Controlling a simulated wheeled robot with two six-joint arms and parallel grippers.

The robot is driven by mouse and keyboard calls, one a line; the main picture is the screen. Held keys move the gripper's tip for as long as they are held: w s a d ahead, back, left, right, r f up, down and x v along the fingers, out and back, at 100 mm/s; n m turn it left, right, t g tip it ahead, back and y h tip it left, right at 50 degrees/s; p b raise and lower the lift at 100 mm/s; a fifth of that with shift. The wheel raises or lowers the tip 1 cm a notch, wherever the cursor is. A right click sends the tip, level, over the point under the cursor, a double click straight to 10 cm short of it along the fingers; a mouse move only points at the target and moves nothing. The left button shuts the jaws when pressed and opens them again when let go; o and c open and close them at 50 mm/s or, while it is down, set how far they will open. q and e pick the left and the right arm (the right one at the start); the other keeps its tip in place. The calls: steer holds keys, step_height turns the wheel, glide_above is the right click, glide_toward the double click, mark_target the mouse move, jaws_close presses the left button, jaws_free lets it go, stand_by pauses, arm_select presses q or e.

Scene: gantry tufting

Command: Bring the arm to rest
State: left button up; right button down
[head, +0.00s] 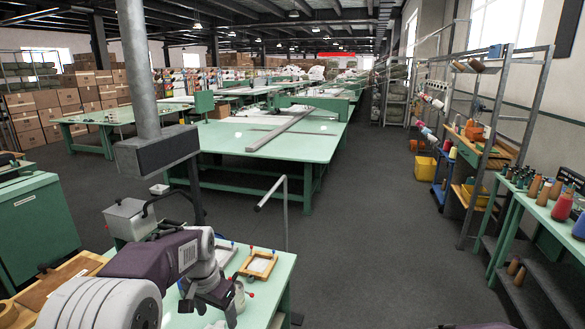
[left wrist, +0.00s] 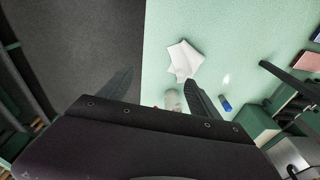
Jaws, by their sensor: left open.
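My left arm (head: 150,265) reaches in from the lower left over the near green worktable (head: 277,268). My left gripper (head: 210,304) points down above the worktable, its two dark fingers apart. In the left wrist view the gripper (left wrist: 155,95) is open with nothing held between the fingers. A pale jar-like thing (left wrist: 172,99) shows beside one finger in that view, partly hidden by the gripper body. A whitish container (head: 240,297) stands close to the gripper in the head view. My right gripper is not in view.
A wooden frame with white cloth (head: 258,264) lies on the worktable. White paper (left wrist: 184,58) and a small blue thing (left wrist: 225,103) lie near the gripper. A grey box (head: 128,217) stands behind the arm. The floor aisle (head: 370,220) is clear; a spool rack (head: 485,140) stands right.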

arm_select(q)
steer(key=s+f+n, duration=0.2)
steer(key=s+f, duration=0.3)
steer(key=s, duration=0.4)
steer(key=s+d+f+n, duration=0.1)
steer(key=s+f+n, duration=0.1)
steer(key=s+f, duration=0.3)
steer(key=s, duration=0.4)
steer(key=shift+s+n+g+b, duration=0.3)
steer(key=shift+n+b, duration=0.1)
